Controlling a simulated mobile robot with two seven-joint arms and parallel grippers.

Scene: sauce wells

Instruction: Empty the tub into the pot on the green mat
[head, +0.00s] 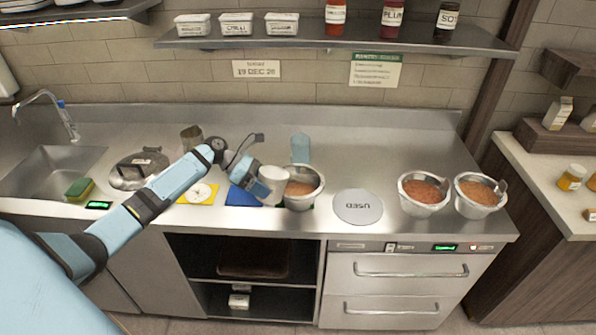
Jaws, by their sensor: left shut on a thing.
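My left gripper (262,186) is shut on a white tub (276,181). It holds the tub tilted at the left rim of a steel pot (318,190). The pot contains orange-brown sauce, and the tub hides part of its left side. Whether anything is flowing from the tub, or is left inside it, I cannot tell. A blue mat (238,197) lies just left of the pot, partly under my gripper. My right gripper is not in view.
A yellow mat (209,198) with a white disc lies further left. A grey round "USED" plate (358,206) lies right of the pot. Two more sauce-filled pots (423,208) (477,210) stand at the right. A pale blue object (300,148) stands behind. The sink (50,168) is far left.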

